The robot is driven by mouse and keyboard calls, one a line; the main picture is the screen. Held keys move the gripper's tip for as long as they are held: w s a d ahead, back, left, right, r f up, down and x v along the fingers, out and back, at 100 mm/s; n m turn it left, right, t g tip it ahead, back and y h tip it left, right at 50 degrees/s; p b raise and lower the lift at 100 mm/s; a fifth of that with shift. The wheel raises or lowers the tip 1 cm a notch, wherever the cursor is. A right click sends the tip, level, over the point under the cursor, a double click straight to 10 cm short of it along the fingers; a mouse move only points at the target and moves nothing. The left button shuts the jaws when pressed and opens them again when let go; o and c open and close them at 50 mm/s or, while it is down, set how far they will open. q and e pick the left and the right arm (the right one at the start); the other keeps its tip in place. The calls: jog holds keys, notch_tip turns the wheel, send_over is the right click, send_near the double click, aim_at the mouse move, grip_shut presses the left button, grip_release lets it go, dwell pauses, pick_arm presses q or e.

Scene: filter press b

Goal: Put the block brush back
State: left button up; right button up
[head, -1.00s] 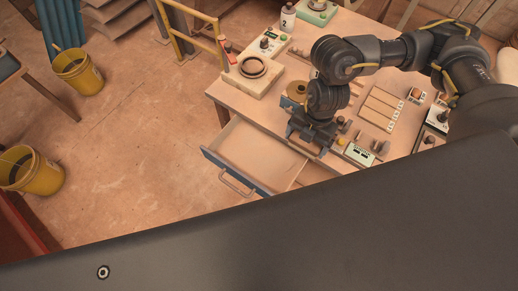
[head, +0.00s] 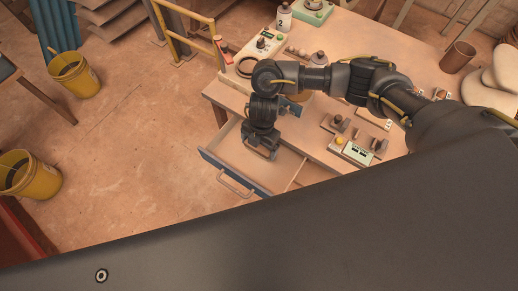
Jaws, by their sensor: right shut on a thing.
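My right gripper (head: 262,150) points down over the open drawer (head: 230,155) at the table's front left. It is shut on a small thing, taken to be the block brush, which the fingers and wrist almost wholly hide. I cannot tell whether that thing touches the drawer floor. The drawer is pulled out, with a blue-grey front and a bar handle (head: 236,186); the part of its inside that shows looks bare. My left gripper is not in view.
Yellow buckets (head: 75,75) stand on the open floor at left. My dark body covers the lower view.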

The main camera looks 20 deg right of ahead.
aim_at(259, 150)
notch_tip(259, 150, down, 3)
jog(key=shift+s+r, duration=0.1)
jog(key=shift+r, duration=0.05)
jog(key=shift+f+b, duration=0.3)
jog(key=o, duration=0.7)
jog(key=shift+o, duration=0.2)
jog(key=shift+r, duration=0.1)
